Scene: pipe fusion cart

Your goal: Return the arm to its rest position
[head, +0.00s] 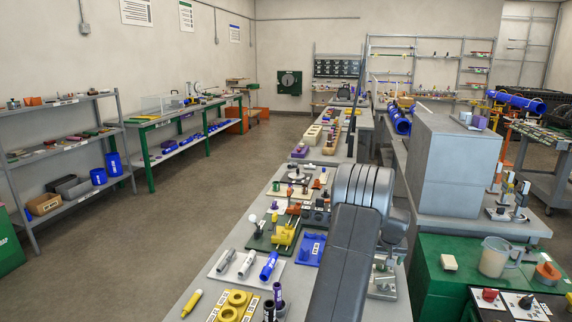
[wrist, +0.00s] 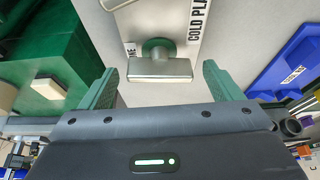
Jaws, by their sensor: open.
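My arm (head: 345,265) rises in the lower middle of the head view, a dark grey link standing over the bench; its bulky joint is at the top. My gripper (wrist: 160,72) shows in the wrist view with two green fingers spread wide apart. It is open and nothing is held between the fingers. A grey metal block with a green round part (wrist: 160,62) lies beyond the gap between the fingertips, on a pale board lettered "COLD PLA" (wrist: 215,50). In the head view I cannot make out the gripper; the arm seems to hide it.
The long bench (head: 190,295) under the arm is crowded with small fixtures, including a blue tray (head: 310,248) and yellow rings (head: 235,305). A large grey cabinet (head: 460,160) and a green cart (head: 430,275) stand to the right. The floor aisle (head: 190,190) at left is clear.

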